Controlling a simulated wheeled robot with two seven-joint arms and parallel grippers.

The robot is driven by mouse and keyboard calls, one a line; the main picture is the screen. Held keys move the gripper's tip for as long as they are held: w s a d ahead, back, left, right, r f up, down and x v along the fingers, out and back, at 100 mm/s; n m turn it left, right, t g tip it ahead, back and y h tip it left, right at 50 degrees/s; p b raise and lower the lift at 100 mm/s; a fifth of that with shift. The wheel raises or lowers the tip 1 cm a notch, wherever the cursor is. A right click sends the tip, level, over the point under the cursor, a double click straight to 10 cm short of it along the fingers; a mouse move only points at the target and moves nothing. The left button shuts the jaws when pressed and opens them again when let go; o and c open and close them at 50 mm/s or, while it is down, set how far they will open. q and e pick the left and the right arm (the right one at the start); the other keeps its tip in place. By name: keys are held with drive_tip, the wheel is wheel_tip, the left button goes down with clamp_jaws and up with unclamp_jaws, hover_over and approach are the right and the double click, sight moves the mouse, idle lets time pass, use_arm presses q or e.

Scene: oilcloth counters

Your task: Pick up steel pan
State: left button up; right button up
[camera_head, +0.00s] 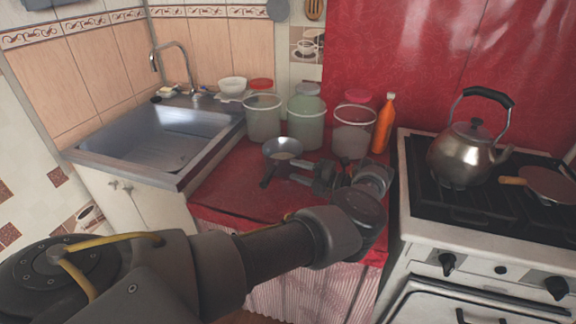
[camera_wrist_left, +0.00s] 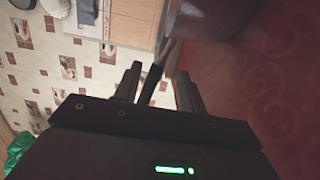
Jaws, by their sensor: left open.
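The steel pan (camera_head: 283,148) is on the red oilcloth counter in front of the jars, its dark handle pointing toward the lower left. Part of the pan also shows at the top of the left wrist view (camera_wrist_left: 212,18). My left gripper (camera_head: 297,171) is open, just in front of the pan and to the right of its handle in the head view. In the wrist view the dark handle (camera_wrist_left: 151,85) appears between the two open fingers (camera_wrist_left: 158,73). I cannot tell whether a finger touches it. My right gripper is not in view.
Several lidded jars (camera_head: 306,116) and an orange bottle (camera_head: 384,124) stand behind the pan. A sink (camera_head: 160,135) is left, a stove (camera_head: 440,228) with a kettle (camera_head: 462,155) and another pan (camera_head: 550,185) right. The red counter (camera_head: 225,185) is clear at front left.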

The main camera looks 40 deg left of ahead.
sight(278, 164)
use_arm(q)
drive_tip(key=shift+w+f, duration=0.25)
drive_tip(key=shift+f, duration=0.35)
drive_tip(key=shift+w+d+f, duration=0.1)
drive_tip(key=shift+w+f, duration=0.05)
drive_tip(key=shift+w, duration=0.25)
drive_tip(key=shift+s+a, duration=0.1)
drive_tip(key=shift+a, duration=0.15)
drive_tip(key=a, duration=0.2)
drive_tip(key=s+a, duration=0.1)
drive_tip(key=a, duration=0.2)
drive_tip(key=a+b, duration=0.1)
drive_tip(key=a, duration=0.1)
drive_tip(key=shift+s+a, duration=0.1)
drive_tip(key=shift+a, duration=0.2)
drive_tip(key=shift+s+a+r, duration=0.1)
drive_tip(key=shift+a+r, duration=0.1)
drive_tip(key=shift+a, duration=0.55)
drive_tip(key=shift+s+a+f+p, duration=0.1)
drive_tip(key=shift+a+p, duration=0.2)
drive_tip(key=shift+a, duration=0.3)
clamp_jaws()
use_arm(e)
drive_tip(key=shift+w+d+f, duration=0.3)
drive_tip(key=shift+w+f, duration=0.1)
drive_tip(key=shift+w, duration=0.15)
